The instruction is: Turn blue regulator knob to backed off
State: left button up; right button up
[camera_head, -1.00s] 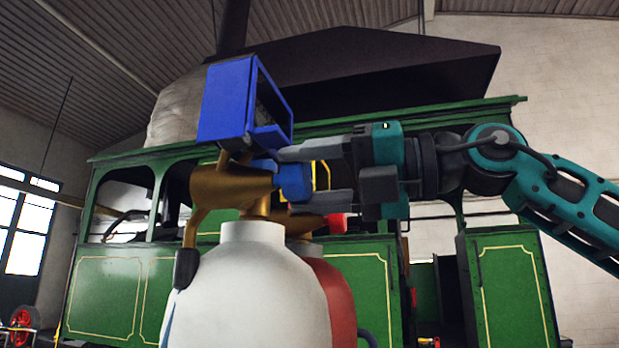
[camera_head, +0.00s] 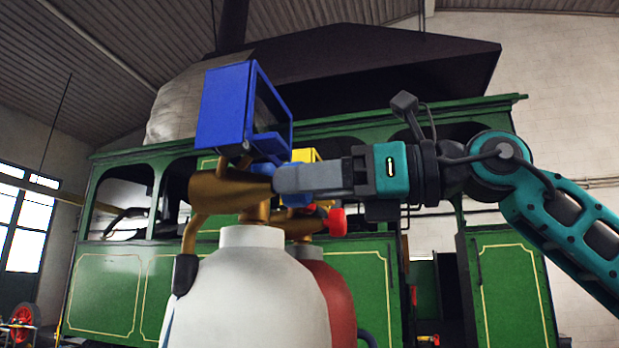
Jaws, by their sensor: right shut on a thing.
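The blue regulator knob (camera_head: 292,169) sits on the right side of the brass regulator body (camera_head: 225,188), above the white cylinder (camera_head: 245,270). My right gripper (camera_head: 288,180) comes in from the right and is shut on the blue knob. Its near finger hides most of the knob, so only blue edges show above and below it. I cannot read any marking of the knob's angle. My left gripper is not in view.
A blue box-shaped housing (camera_head: 222,110) stands just above the regulator. Behind the white cylinder are a red cylinder (camera_head: 335,295), a red knob (camera_head: 337,222) and a yellow housing (camera_head: 306,155). The green tram (camera_head: 108,290) fills the background.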

jog(key=shift+n+p, duration=0.75)
jog(key=shift+n, duration=2.95)
jog(key=o, duration=1)
jog(key=shift+o, duration=0.2)
jog(key=b+v, duration=0.2)
jog(key=v, duration=1.1)
